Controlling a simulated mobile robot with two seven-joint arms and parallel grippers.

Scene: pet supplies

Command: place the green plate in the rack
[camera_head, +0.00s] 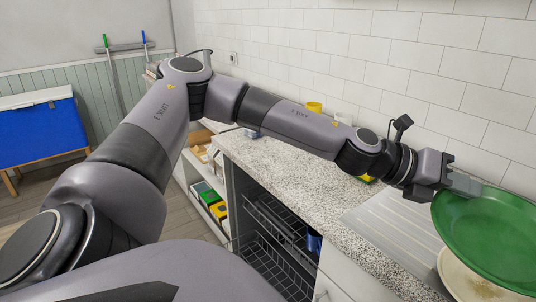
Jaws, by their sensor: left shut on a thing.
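The green plate (492,236) is at the right of the head view, cut off by the picture's right edge. My left gripper (462,186) is shut on the plate's upper left rim and holds it tilted above the sink area. A dark wire rack (278,232) shows in the open compartment below the counter, with an upper and a lower level. A blue item (314,243) is at its right end. My right gripper is not in view.
The grey ridged drainboard (385,222) is bare. The speckled counter (290,160) runs along the tiled wall, with a yellow cup (314,107) at the back. Open shelves with boxes (213,205) stand left of the rack.

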